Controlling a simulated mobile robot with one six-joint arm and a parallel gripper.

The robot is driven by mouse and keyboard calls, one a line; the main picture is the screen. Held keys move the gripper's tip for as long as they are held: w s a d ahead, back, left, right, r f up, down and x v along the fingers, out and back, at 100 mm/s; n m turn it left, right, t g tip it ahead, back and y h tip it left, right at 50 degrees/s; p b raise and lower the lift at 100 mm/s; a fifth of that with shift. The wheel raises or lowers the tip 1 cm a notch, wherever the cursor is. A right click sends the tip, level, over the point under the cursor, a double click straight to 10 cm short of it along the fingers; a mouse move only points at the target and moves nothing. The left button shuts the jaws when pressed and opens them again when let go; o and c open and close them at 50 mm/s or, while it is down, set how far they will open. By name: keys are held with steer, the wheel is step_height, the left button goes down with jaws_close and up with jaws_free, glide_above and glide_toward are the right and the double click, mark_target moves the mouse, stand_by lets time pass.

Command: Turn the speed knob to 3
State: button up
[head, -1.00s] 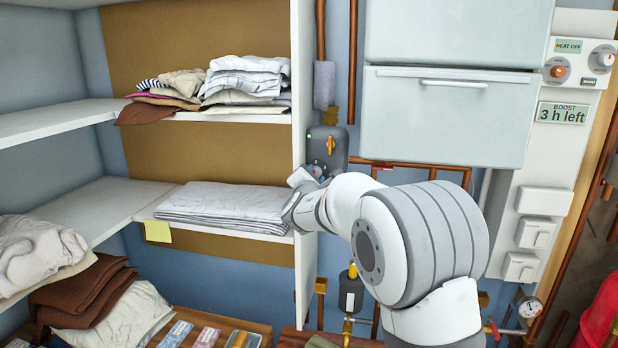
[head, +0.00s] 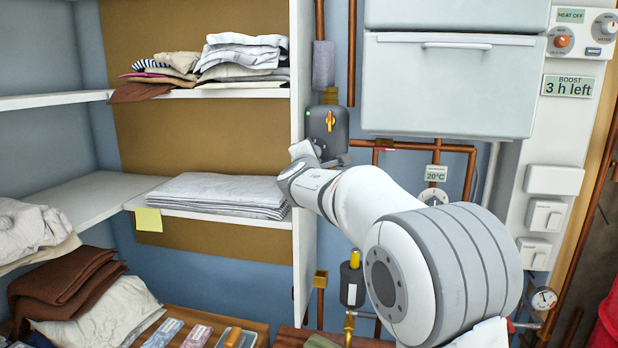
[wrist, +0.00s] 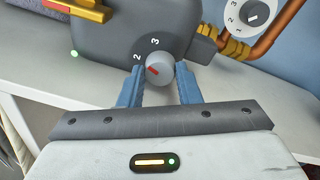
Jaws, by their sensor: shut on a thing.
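The speed knob (wrist: 160,69) is a grey round knob with a red pointer mark, on the front of a dark grey pump box (wrist: 100,30). The numbers 2 and 3 show beside it, 2 at its upper left and 3 above it. The red mark points to the upper left, roughly towards 2. My gripper (wrist: 158,78) is shut on the knob, one blue finger at each side. In the head view the pump box (head: 326,126) stands right of the shelf wall, and my wrist hides the knob.
An orange-yellow lever (wrist: 78,8) sits on the box. A white numbered dial (wrist: 250,15) is on the pipe to the right. The shelf wall (head: 301,100) stands close left of my wrist. Folded linen (head: 215,194) lies on the shelf. Copper pipes (head: 415,146) run right.

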steer(key=m+b, duration=0.4)
steer(key=b, duration=0.2)
steer(key=m+b, duration=0.4)
steer(key=b, duration=0.2)
steer(key=shift+d+f+h, duration=0.1)
steer(key=shift+f+h, duration=0.1)
steer(key=shift+h, duration=0.2)
steer(key=shift+w+b, duration=0.1)
steer(key=shift+b, duration=0.25)
steer(key=o, duration=0.7)
steer(key=s+b, duration=0.1)
steer(key=s, duration=0.1)
steer(key=s+a+b, duration=0.1)
steer(key=s, duration=0.2)
steer(key=s+b, duration=0.1)
steer(key=s, duration=0.2)
steer(key=shift+a+f, duration=0.15)
steer(key=shift+f, duration=0.1)
steer(key=shift+w, duration=0.1)
